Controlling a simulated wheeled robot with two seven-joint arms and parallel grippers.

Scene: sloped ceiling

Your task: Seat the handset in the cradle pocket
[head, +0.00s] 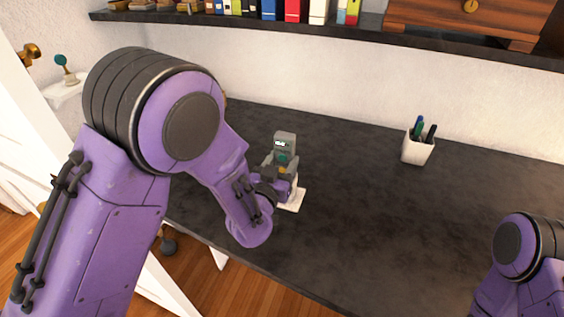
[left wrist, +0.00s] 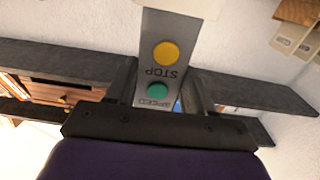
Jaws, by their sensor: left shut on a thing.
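The grey handset (head: 285,140) stands about upright, its small display at the top, above the dark worktop. My left gripper (head: 280,170) is shut on it. The left wrist view shows the handset (left wrist: 167,35) close up, upside down, with a yellow button, the word STOP and a green button, between the fingers of my left gripper (left wrist: 172,100). The white cradle (head: 297,200) is on the worktop just below the gripper, partly hidden by it. I cannot tell whether the handset's lower end is inside the pocket. My right gripper is out of view.
A white cup (head: 417,151) with pens stands on the dark worktop (head: 370,220) at the right. A shelf (head: 350,31) with books and a wooden cabinet (head: 470,14) runs along the wall above. The worktop between cradle and cup is clear.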

